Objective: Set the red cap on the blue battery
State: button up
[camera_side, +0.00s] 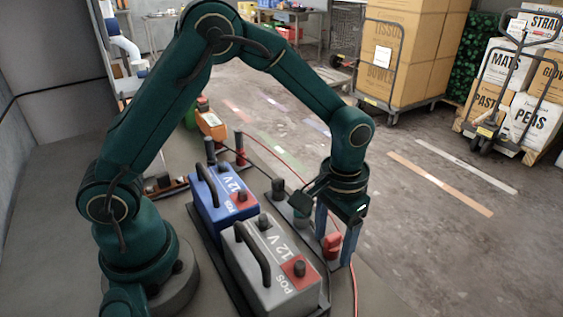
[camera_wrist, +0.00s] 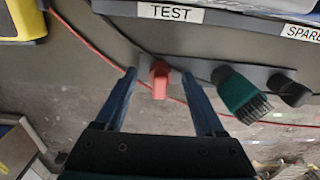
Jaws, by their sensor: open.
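The red cap (camera_side: 332,243) stands on the bench right of the batteries. It also shows in the wrist view (camera_wrist: 159,80) on a dark strip. My gripper (camera_side: 333,254) points down over the red cap, with the cap between its blue fingers. In the wrist view, my gripper (camera_wrist: 159,74) is open, with a gap on both sides of the cap. The blue battery is not clearly visible in the wrist view.
A grey battery (camera_side: 262,262) with its own red patch stands in front of the blue one. A green brush (camera_wrist: 243,97) and a black piece (camera_wrist: 291,92) lie right of the cap in the wrist view, near TEST (camera_wrist: 170,12) and SPARE labels. A red cable runs nearby.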

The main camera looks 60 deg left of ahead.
aim_at(334, 235)
grip_shut()
notch_tip(334, 235, up, 14)
dwell(1.4)
dwell(0.3)
